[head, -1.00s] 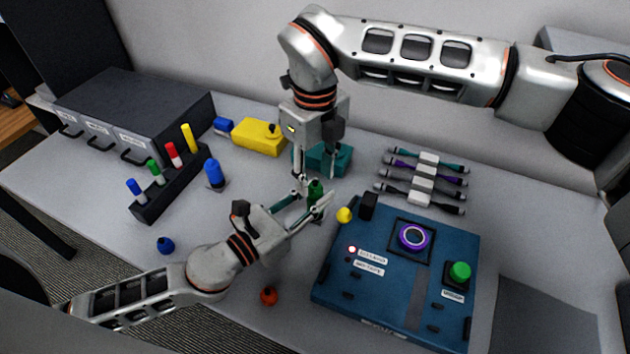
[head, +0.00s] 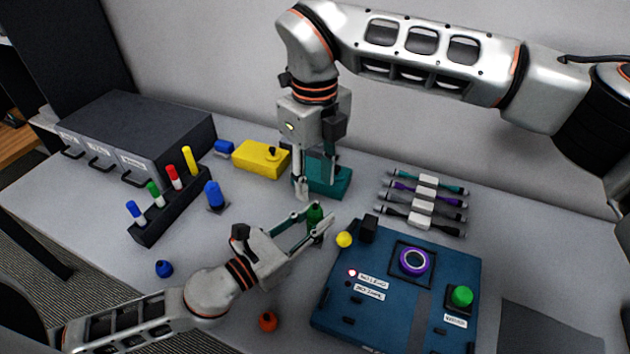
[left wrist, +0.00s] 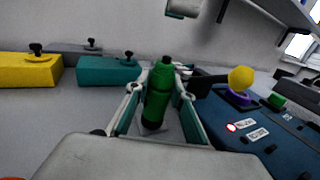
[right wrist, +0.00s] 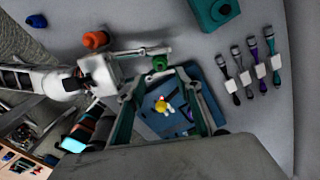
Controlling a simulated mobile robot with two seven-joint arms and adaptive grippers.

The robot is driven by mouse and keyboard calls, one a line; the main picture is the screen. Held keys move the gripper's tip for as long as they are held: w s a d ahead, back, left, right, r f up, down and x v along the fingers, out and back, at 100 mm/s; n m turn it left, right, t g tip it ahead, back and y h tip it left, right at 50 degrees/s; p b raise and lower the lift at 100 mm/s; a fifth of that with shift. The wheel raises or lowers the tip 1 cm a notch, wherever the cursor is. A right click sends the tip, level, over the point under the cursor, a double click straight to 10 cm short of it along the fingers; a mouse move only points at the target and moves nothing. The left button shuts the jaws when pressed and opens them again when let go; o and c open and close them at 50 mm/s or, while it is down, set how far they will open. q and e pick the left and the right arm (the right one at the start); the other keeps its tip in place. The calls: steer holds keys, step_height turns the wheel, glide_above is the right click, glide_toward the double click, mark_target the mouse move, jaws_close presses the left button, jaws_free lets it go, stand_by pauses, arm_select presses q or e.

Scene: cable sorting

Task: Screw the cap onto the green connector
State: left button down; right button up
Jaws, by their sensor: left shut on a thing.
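The green connector (head: 315,216) stands upright between the fingers of my left gripper (head: 318,232), which is shut on it. In the left wrist view the green connector (left wrist: 158,95) has a narrower green top piece (left wrist: 166,62); I cannot tell how firmly that piece is seated. My right gripper (head: 316,190) points down above and slightly behind the connector. Its fingers are apart and empty, and the connector's green top (right wrist: 160,62) shows beyond them in the right wrist view.
A blue panel box (head: 340,300) with a yellow knob (head: 344,240) stands close at right. A teal block (head: 335,183) and a yellow block (head: 262,158) are behind. A blue connector (head: 213,195), a marker rack (head: 170,222) and loose blue (head: 164,268) and orange (head: 268,321) pieces lie left and in front.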

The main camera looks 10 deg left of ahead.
mark_target(315, 205)
steer(key=shift+f, duration=0.1)
steer(key=shift+f, duration=3.9)
jaws_close()
steer(key=shift+o, duration=0.5)
jaws_free()
steer(key=shift+r, duration=0.1)
steer(key=shift+r, duration=2.15)
